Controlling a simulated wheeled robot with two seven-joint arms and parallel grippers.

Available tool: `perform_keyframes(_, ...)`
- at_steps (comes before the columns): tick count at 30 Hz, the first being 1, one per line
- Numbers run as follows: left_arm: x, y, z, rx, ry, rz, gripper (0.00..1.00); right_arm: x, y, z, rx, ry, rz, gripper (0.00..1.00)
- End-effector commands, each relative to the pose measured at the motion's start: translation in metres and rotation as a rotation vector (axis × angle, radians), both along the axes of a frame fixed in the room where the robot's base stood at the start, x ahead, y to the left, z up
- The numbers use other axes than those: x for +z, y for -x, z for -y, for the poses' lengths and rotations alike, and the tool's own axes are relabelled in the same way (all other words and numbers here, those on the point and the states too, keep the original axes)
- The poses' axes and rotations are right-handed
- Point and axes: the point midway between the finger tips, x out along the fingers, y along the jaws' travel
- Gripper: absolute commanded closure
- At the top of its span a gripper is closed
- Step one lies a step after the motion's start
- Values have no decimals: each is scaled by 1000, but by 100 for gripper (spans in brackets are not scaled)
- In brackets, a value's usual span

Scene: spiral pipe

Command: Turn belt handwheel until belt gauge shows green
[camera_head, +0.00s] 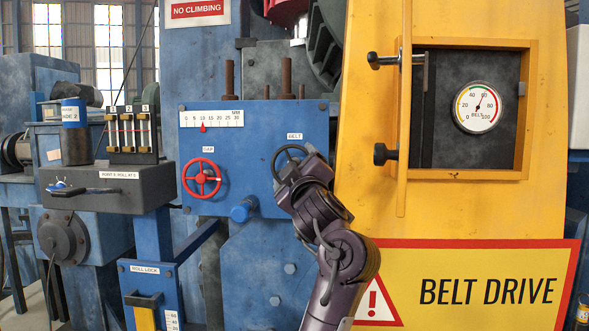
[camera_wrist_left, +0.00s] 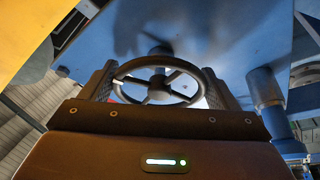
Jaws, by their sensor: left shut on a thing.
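The black belt handwheel (camera_head: 278,157) is on the blue machine face, under the BELT label. My left gripper (camera_head: 291,168) is on it and hides much of its lower right. In the left wrist view the spoked rim (camera_wrist_left: 128,72) lies between the two fingers of my left gripper (camera_wrist_left: 158,88), which is shut on it. The round belt gauge (camera_head: 477,107) sits in an open recess of the yellow housing. Its needle points nearly straight up, around the 60 mark; the colour band at its tip is too small to tell. My right gripper is in neither view.
A red GAP handwheel (camera_head: 201,178) is left of the belt handwheel, below a millimetre scale (camera_head: 211,119). The yellow hinged door (camera_head: 404,150) stands edge-on beside the gauge recess. A grey control box (camera_head: 110,187) is at the left.

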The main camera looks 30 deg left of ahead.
Motion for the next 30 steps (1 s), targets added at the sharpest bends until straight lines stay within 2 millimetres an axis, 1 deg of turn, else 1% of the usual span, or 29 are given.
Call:
perform_keyframes(6, 1, -1, 2, -3, 159, 80, 40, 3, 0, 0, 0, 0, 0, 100)
perform_keyframes(15, 1, -1, 1, -1, 297, 153, 40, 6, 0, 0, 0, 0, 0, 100)
perform_keyframes(21, 1, -1, 1, 1, 336, 174, 40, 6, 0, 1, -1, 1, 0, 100)
perform_keyframes(30, 1, 0, 0, 2, 347, 180, 40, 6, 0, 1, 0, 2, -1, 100)
